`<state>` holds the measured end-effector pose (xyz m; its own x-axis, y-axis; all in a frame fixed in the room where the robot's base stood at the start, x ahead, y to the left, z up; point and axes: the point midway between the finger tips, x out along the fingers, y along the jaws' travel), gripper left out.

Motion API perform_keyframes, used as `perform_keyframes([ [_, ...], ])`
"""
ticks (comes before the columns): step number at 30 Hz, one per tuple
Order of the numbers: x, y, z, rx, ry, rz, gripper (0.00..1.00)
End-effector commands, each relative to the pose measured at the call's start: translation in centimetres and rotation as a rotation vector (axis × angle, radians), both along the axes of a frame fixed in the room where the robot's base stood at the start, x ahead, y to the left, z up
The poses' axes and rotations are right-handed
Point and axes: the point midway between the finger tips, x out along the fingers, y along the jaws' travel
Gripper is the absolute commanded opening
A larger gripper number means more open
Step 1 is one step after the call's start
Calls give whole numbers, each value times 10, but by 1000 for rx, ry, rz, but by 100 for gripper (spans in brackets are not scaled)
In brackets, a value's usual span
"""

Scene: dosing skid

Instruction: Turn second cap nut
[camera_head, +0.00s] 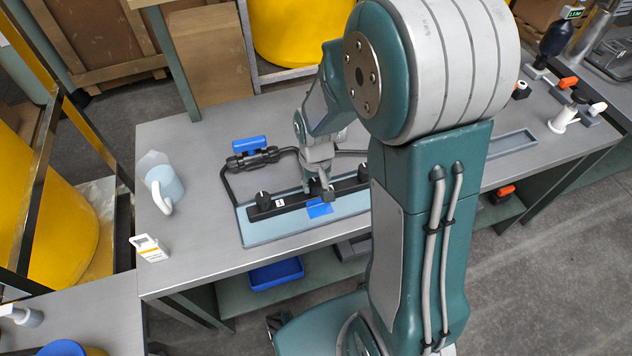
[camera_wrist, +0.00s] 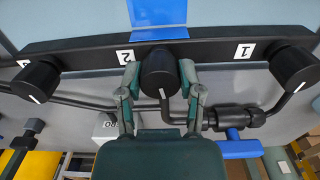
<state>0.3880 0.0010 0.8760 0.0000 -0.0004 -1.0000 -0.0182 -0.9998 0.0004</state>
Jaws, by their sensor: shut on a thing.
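A black bar (camera_head: 290,204) with three black cap nuts lies on a pale blue tray (camera_head: 262,232) on the grey bench. The second cap nut (camera_wrist: 160,68), beside the label 2 (camera_wrist: 125,56), is between the two fingers of my gripper (camera_wrist: 160,75). The fingers are shut on its sides, and its white mark points down in the wrist view. In the head view my gripper (camera_head: 317,190) hides most of this nut. The first cap nut (camera_wrist: 295,68) stands near the label 1 (camera_wrist: 243,51). The third cap nut (camera_wrist: 36,80) stands at the other end. Both are free.
Black pipe with a blue-handled valve (camera_head: 250,146) runs behind the bar. A blue tab (camera_head: 320,209) sits at the bar's front. A clear jug (camera_head: 162,180) and a white card (camera_head: 149,248) stand at the left. White and orange fittings (camera_head: 567,113) stand at the right.

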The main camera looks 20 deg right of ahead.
Motion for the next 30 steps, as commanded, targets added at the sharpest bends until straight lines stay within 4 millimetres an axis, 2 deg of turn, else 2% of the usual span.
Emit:
perform_keyframes([
  [10,-1,1,-1,0,2,-138,0],
  [26,-1,1,-1,0,3,-161,0],
  [27,-1,1,-1,0,3,-161,56],
  [29,-1,1,-1,0,3,-160,82],
  [30,-1,1,-1,0,3,-160,82],
])
